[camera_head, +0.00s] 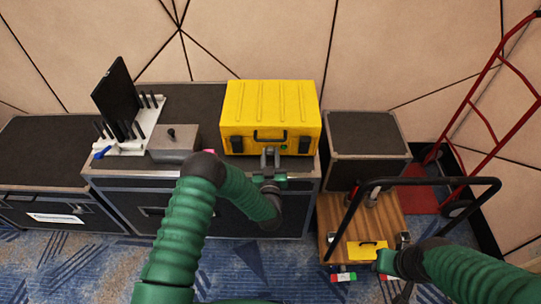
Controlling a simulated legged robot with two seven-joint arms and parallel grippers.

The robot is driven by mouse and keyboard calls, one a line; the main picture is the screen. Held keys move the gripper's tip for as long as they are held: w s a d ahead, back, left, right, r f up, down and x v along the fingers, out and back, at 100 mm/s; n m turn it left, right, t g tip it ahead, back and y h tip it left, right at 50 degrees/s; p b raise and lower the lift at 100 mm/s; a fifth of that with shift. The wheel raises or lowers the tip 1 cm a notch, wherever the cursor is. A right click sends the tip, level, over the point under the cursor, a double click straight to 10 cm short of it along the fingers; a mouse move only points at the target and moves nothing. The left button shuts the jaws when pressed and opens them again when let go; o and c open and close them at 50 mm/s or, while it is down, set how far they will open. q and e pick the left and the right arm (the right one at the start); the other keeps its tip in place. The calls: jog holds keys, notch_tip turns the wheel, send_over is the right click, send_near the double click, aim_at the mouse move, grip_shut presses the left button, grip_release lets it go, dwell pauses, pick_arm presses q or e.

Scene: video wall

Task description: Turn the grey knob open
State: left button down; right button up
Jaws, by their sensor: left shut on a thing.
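The yellow case (268,100) stands on the dark flight case, with a black handle on its front. My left gripper (270,153) comes up from below against the lower front of the yellow case, its grey fingers close together. It is shut on a small part there, which the fingers hide. I cannot make out a grey knob at that spot. A grey box (172,146) with a small dark knob (171,132) on top stands further left, apart from the gripper. My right gripper (385,263) is low at the right beside the wooden cart; its fingers are too small to read.
A white rack (130,140) with black pegs and an upright black panel (116,92) stands at the left. A smaller flight case (365,137), a wooden cart (345,218) with a black handle and a red hand truck (478,105) are at the right.

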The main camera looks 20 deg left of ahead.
pick_arm(q)
jog(key=shift+n, duration=0.4)
jog(key=c, duration=1.1)
grip_release()
jog(key=shift+o, duration=0.2)
jog(key=shift+s, duration=0.1)
jog(key=v, duration=1.6)
jog(key=shift+s+d, duration=0.2)
jog(key=shift+s, duration=0.1)
